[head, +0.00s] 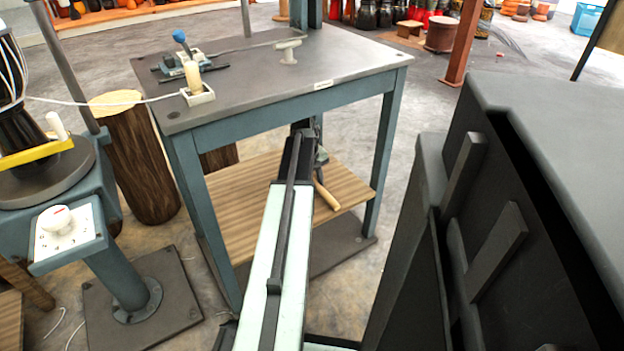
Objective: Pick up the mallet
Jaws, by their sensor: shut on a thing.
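My gripper (306,128) is at the end of my outstretched arm, in front of the blue-grey table (330,72) and just below its top edge. It is shut on the mallet (327,196), whose pale wooden handle hangs down at a tilt to the right of my arm. The handle's lower end shows over the wooden lower shelf (240,200); I cannot tell whether it touches the shelf. The mallet's upper part is dark and partly hidden by my gripper and arm, as are the fingertips.
A blue-handled device (190,62) and a small white box (198,95) stand on the tabletop. A log (140,160) and a round stand with a control box (70,232) are at left. A large dark cabinet (540,200) fills the right. Floor shows between table and cabinet.

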